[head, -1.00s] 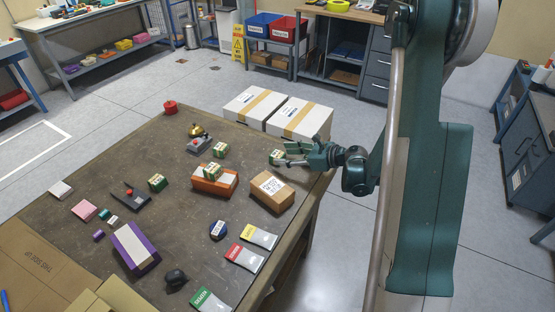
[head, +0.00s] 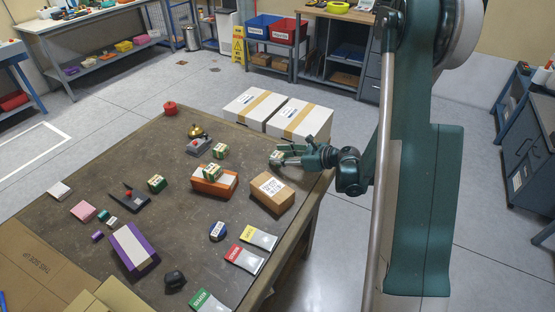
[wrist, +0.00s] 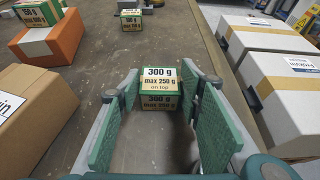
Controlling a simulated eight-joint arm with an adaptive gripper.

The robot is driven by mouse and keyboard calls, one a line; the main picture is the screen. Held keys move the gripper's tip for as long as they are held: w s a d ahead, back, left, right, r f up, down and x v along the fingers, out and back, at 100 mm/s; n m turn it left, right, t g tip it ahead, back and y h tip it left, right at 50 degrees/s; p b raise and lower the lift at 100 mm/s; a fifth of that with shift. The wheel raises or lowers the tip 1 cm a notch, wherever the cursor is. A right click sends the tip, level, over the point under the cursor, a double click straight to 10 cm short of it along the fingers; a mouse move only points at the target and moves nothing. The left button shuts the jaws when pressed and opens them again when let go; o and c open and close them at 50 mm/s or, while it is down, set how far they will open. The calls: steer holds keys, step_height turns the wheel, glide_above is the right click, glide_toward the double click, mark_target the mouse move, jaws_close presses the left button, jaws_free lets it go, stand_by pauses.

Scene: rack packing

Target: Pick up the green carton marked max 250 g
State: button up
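A small green and cream carton (wrist: 160,88) reads "300 g", "max 250 g on top" in the wrist view. It stands on the table near the far right edge, where the head view also shows it (head: 275,158). My gripper (wrist: 160,92) is open, with its green pads on either side of the carton and a small gap at each side. In the head view my gripper (head: 286,157) reaches in from the right at the carton. Similar green cartons stand on the orange box (head: 212,171), behind it (head: 220,150) and to its left (head: 157,183).
A brown labelled box (head: 272,192) and an orange box (head: 213,186) stand left of my gripper in the wrist view. Two white taped boxes (head: 301,120) stand beyond the table's edge. Pouches and a purple box (head: 134,247) lie nearer the front.

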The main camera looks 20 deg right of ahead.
mark_target(280, 156)
steer(key=c, duration=0.6)
steer(key=shift+r, duration=0.15)
steer(key=shift+r+p, duration=1.25)
steer(key=shift+r, duration=3.65)
